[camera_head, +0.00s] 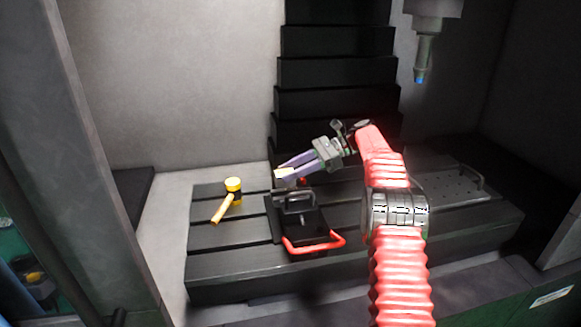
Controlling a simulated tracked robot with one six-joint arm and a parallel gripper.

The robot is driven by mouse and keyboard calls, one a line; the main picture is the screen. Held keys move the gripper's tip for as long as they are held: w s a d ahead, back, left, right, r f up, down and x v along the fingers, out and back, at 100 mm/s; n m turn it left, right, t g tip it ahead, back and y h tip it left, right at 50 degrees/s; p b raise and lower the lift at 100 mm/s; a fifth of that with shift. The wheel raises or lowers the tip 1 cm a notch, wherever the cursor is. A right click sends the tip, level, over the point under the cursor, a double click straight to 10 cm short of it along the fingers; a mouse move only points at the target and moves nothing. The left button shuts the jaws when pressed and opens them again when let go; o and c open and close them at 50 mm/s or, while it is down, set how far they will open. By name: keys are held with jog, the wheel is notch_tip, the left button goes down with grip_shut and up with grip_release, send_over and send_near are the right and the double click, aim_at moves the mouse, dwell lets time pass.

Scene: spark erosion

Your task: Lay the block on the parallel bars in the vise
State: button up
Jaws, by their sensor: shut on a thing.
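My gripper (284,170) is at the end of my red arm, above the left part of the vise. I cannot make out the parallel bars between the jaws at this size.
A yellow mallet with a dark head part (233,186) lies on the slotted table (225,265) left of the vise. A dark perforated plate (450,186) is at the right. A machine head with a blue-tipped tool (424,60) hangs at the upper right. A stepped black cover (335,70) stands behind.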

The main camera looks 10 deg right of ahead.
jog(key=shift+f, duration=1.2)
jog(key=o, duration=1.4)
jog(key=shift+c, duration=0.2)
jog(key=shift+r, duration=5.45)
jog(key=shift+a+r, duration=0.1)
